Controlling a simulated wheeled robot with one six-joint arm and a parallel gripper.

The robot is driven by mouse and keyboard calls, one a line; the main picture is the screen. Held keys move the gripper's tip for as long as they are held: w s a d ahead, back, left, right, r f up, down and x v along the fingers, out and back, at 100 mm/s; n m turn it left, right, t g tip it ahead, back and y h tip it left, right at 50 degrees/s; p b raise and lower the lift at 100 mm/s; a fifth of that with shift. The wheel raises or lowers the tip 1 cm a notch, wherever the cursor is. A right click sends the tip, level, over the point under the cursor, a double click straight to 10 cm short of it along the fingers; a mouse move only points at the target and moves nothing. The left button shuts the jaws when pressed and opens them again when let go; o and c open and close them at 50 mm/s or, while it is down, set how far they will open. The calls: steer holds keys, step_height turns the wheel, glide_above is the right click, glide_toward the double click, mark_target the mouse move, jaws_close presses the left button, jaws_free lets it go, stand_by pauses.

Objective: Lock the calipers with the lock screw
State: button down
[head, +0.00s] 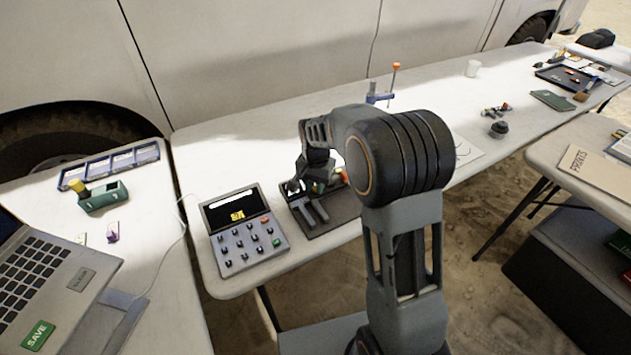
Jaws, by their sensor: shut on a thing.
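The calipers (312,213) lie on a dark tray (338,222) on the white table, just right of the keypad box. Their grey jaws show at the near left of the tray. My gripper (303,186) is down over the back of the calipers and is shut on a part of them. The lock screw cannot be made out; my gripper and arm hide that area. A green part and a red part show beside my gripper, partly covered by it.
A keypad box with a screen (245,240) stands close left of the tray. A clamp-like stand with an orange top (381,97) is behind. A laptop (45,280) and a green device (104,197) are on the left table.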

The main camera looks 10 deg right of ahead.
mark_target(315, 188)
steer(key=m+p, duration=0.1)
steer(key=m, duration=0.4)
steer(key=shift+m, duration=0.3)
steer(key=shift+m+p, duration=0.65)
steer(key=shift+m, duration=1.45)
steer(key=c, duration=1)
jaws_free()
step_height(315, 188, up, 14)
steer(key=shift+f+p, duration=0.1)
steer(key=shift+p, duration=0.65)
